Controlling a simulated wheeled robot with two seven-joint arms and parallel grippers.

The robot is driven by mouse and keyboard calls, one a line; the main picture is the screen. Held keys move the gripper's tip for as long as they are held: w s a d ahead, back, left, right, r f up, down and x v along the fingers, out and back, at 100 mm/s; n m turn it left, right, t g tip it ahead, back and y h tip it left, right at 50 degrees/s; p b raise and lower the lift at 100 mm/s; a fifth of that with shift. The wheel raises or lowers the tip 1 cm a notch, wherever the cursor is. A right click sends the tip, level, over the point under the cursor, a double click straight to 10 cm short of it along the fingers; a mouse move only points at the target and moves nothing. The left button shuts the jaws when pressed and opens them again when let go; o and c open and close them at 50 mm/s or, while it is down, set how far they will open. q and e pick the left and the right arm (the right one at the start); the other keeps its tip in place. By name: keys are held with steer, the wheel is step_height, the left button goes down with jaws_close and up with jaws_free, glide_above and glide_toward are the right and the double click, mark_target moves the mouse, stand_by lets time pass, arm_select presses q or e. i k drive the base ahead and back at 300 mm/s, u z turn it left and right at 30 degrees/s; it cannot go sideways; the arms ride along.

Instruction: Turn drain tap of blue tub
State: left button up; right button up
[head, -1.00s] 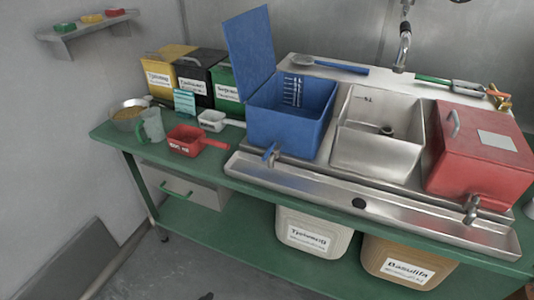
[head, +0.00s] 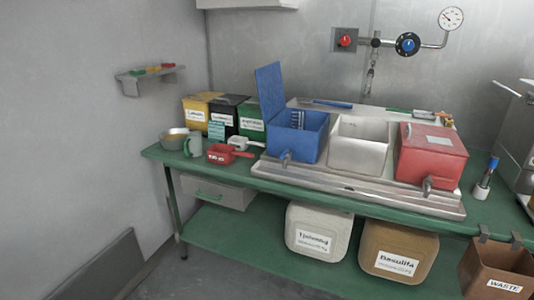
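The blue tub (head: 296,143) stands open in the middle of the green bench, with its blue lid (head: 269,90) raised at the back left. Its drain tap (head: 285,157) sticks out low on the front face, above the metal trough (head: 330,183). The tap's handle is too small to read clearly. Neither of my grippers shows in the head view.
A red scoop (head: 222,154), white scoop (head: 243,144) and bowl (head: 173,139) lie left. A waste bin (head: 497,268) hangs at the front right.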

mark_target(286, 152)
steer(key=u, duration=0.7)
steer(key=i, duration=0.85)
steer(key=u, duration=0.45)
